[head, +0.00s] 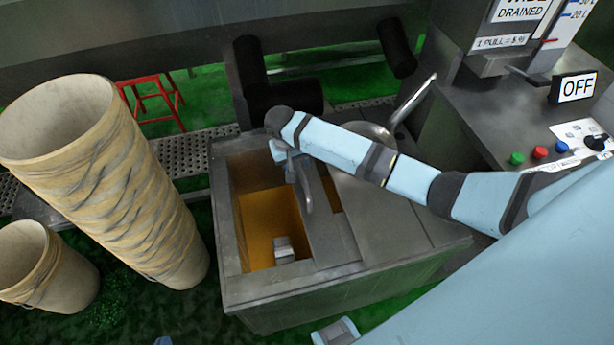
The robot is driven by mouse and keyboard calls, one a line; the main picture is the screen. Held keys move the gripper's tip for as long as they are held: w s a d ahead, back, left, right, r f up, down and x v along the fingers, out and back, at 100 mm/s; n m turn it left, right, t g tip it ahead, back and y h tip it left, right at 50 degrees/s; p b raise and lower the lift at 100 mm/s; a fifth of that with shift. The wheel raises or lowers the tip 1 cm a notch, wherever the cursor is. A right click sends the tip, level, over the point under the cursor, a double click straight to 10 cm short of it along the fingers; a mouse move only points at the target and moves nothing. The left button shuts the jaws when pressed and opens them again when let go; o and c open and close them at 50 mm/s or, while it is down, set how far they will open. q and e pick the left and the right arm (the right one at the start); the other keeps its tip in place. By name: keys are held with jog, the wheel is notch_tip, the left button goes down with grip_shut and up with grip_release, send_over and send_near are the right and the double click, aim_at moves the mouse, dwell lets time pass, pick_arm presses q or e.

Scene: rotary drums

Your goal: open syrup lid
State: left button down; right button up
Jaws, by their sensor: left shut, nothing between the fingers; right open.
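The metal syrup tank (345,285) stands in the middle of the head view. Its left part is open and shows amber syrup (257,222). A grey lid panel (328,235) with a curved handle (307,190) is at the right of the opening; I cannot tell if it is tilted or slid. My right gripper (293,172) points down at the lid's upper end, beside the handle, open, with its fingers partly hidden. I cannot tell if it touches. My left gripper (163,341) barely shows at the bottom edge, far from the tank.
A red stool (150,98) is behind. A metal machine with an OFF sign (575,87) and buttons is at the right. A small grey block (283,248) shows in the opening.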

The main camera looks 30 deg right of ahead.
aim_at(304, 182)
jog(key=f, duration=0.3)
jog(key=d+f, duration=0.1)
jog(key=f, duration=0.2)
jog(key=d+f, duration=0.1)
jog(key=f, duration=0.2)
jog(key=shift+s+f+b, duration=0.2)
jog(key=shift+s+b, duration=0.05)
jog(key=shift+b, duration=0.15)
grip_shut()
